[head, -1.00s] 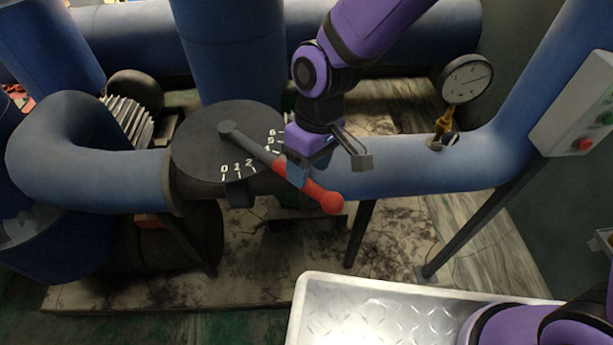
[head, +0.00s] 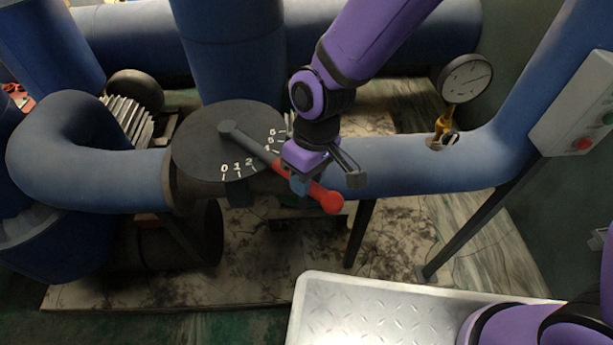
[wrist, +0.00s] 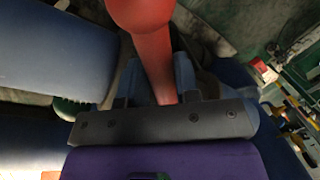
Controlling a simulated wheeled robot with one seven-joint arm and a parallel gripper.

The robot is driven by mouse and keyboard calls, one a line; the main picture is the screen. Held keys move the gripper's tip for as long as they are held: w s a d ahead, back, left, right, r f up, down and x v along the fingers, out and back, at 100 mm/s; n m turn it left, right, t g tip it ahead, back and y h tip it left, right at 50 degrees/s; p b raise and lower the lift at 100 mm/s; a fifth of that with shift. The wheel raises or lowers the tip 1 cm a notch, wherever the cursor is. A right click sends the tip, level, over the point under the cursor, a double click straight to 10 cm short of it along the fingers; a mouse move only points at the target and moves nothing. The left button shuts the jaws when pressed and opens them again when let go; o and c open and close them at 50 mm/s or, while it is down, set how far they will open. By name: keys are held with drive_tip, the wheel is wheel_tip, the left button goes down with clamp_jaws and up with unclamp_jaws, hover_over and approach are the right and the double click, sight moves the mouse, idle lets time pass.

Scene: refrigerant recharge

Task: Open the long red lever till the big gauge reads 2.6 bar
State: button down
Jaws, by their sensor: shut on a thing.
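The long lever has a grey shaft and a red grip (head: 322,196) with a ball end. It lies across the dark round dial plate (head: 205,150), past the 2 mark, pointing to the lower right. My gripper (head: 300,183) is shut on the red part of the lever, short of the ball. In the wrist view the lever's red grip (wrist: 154,60) runs between my blue fingers (wrist: 157,82). The big gauge (head: 466,79) stands on a brass stem on the blue pipe at right. Its face is small and tilted, so I cannot read its value.
A blue pipe (head: 400,165) runs behind my gripper. A grey control box (head: 580,110) with red and green buttons is at the right. A metal tread plate (head: 400,310) is in front. Dark support legs stand under the pipe.

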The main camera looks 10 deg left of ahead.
drive_tip(key=shift+w+d+n+h, duration=0.1)
drive_tip(key=shift+w+d+n, duration=0.35)
drive_tip(key=shift+w, duration=0.45)
drive_tip(key=shift+w+d+n+h, duration=0.1)
drive_tip(key=shift+w+d+n, duration=0.2)
drive_tip(key=shift+w+n, duration=0.45)
drive_tip(key=shift+w+d+n+h, duration=0.1)
drive_tip(key=shift+w+d+n, duration=0.25)
drive_tip(key=shift+w, duration=0.7)
drive_tip(key=c, duration=0.8)
unclamp_jaws()
drive_tip(key=shift+c, duration=0.2)
drive_tip(key=shift+r, duration=0.1)
wheel_tip(320, 180, up, 10)
drive_tip(key=w, duration=0.2)
drive_tip(key=shift+d+r, duration=0.2)
drive_tip(key=shift+d, duration=0.15)
drive_tip(key=shift+d, duration=0.1)
